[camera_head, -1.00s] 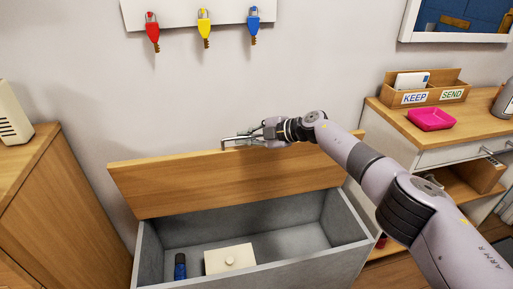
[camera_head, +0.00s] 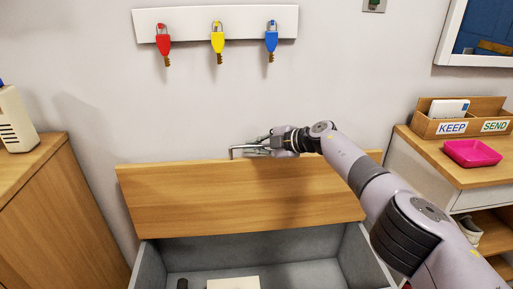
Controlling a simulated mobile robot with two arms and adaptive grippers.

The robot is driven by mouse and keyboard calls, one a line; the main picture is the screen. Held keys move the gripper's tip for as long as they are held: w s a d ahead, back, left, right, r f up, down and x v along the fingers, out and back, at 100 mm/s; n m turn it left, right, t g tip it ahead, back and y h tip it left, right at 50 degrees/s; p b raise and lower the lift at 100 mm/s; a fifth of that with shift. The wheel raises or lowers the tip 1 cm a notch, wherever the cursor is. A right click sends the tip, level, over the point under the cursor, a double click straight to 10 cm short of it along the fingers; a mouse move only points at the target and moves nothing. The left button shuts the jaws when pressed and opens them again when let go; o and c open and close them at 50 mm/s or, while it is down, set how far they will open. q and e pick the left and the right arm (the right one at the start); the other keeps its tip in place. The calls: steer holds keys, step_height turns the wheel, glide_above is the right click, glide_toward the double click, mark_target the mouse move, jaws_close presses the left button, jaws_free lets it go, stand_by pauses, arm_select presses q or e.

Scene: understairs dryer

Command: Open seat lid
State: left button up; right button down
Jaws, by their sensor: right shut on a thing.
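The wooden seat lid (camera_head: 240,203) stands raised and nearly upright at the back of the grey storage box (camera_head: 352,262), near the wall. The box's inside is open to view. My right gripper (camera_head: 240,151) is at the lid's top edge, shut on the lid, with its arm coming in from the right. In the box, a white box (camera_head: 234,283) and a dark item (camera_head: 182,284) show partly, cut off by the bottom edge. My left gripper is not in view.
A wooden cabinet (camera_head: 60,215) stands at left. At right, a desk (camera_head: 440,160) holds a KEEP/SEND organiser (camera_head: 470,117) and a pink tray (camera_head: 472,153).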

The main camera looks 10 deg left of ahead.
steer(key=shift+w+r, duration=0.1)
steer(key=shift+r, duration=0.15)
steer(key=c, duration=1.8)
jaws_free()
steer(key=shift+o, duration=0.6)
steer(key=shift+f, duration=0.15)
steer(key=shift+s+d+r, duration=0.2)
steer(key=shift+d+r, duration=0.1)
steer(key=shift+d, duration=0.35)
steer(key=shift+v, duration=0.9)
steer(key=v, duration=0.8)
steer(key=shift+s+d, duration=0.3)
steer(key=shift+s, duration=0.05)
